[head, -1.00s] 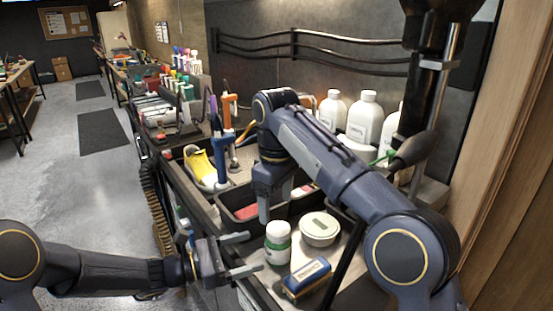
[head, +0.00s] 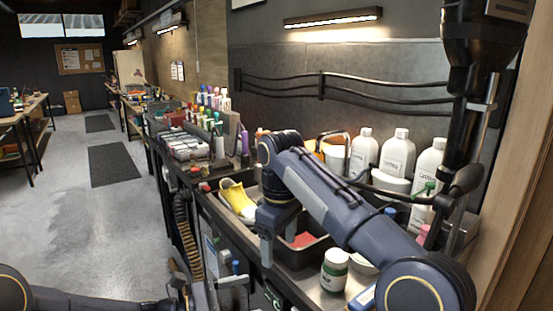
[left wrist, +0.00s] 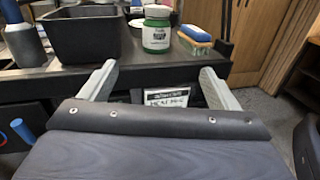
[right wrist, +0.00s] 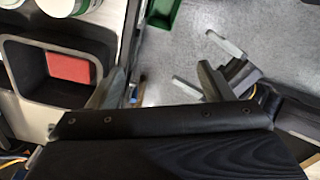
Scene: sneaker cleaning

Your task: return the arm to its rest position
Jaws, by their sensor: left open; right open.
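My right gripper (head: 267,248) points down at the front edge of the black tray (head: 312,252) on the workbench. In the right wrist view its fingers (right wrist: 158,88) are apart with nothing between them; a red block (right wrist: 80,69) lies in the tray beside them. My left gripper (head: 218,287) is low in the head view, in front of the bench and partly cut off by the lower edge. In the left wrist view its fingers (left wrist: 158,85) are wide apart and empty, facing the bench front.
A green-labelled jar (head: 334,270) stands near the bench edge. A yellow sneaker (head: 237,199) lies behind the tray. White bottles (head: 397,155) line the back. A blue-topped brush (left wrist: 195,38) lies right of the jar. The floor (head: 95,230) at left is clear.

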